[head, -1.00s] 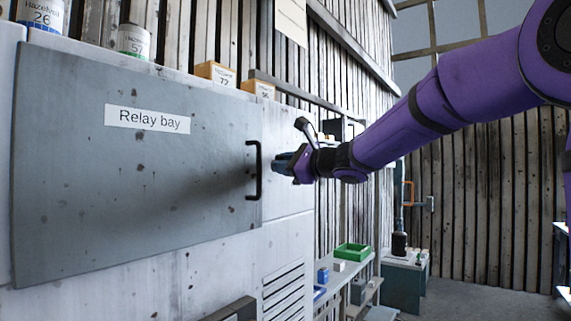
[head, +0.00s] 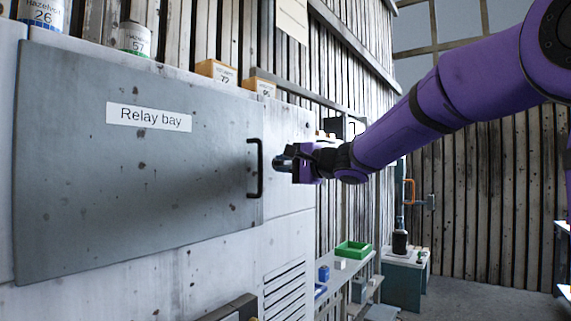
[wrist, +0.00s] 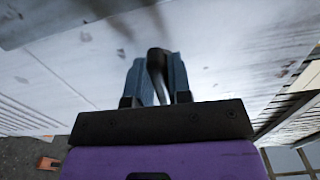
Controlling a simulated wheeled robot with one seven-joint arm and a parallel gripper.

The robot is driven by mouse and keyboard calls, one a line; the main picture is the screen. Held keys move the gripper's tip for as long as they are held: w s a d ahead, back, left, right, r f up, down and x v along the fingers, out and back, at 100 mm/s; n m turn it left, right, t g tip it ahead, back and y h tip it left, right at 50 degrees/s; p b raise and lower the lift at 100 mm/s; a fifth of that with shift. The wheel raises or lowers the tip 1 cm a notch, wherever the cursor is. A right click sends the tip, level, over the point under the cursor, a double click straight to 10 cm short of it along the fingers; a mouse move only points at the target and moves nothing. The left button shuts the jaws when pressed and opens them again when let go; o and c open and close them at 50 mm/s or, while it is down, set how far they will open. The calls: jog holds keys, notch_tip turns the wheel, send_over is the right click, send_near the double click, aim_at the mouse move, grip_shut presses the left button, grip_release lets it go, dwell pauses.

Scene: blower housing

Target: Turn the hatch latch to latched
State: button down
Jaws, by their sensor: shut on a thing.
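The hatch (head: 120,200) is a grey panel labelled "Relay bay" with a black bar handle (head: 259,168) near its right edge. It looks closed against the white cabinet. My gripper (head: 283,162) is just right of the handle, at the cabinet face. In the wrist view, my gripper (wrist: 157,78) has its blue-grey fingers closed around a dark lever, the hatch latch (wrist: 156,62). The fingers hide part of the latch. In the head view the latch is hidden by the gripper, so its exact angle is hard to tell.
The white cabinet (head: 220,265) has vents low on its right. Boxes and cans, including an orange box (head: 216,71), stand on top. A shelf with a green tray (head: 353,250) is beyond. Floor (head: 470,297) is clear at the right.

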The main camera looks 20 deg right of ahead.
jog(key=shift+r+n, duration=0.2)
jog(key=shift+n, duration=0.2)
jog(key=c, duration=1.3)
grip_release()
jog(key=shift+o, duration=0.9)
jog(key=shift+w+a+f, duration=0.1)
jog(key=shift+w+f, duration=0.05)
jog(key=shift+w, duration=0.1)
jog(key=shift+s, duration=0.1)
jog(key=v, duration=1)
jog(key=shift+s+d, duration=0.25)
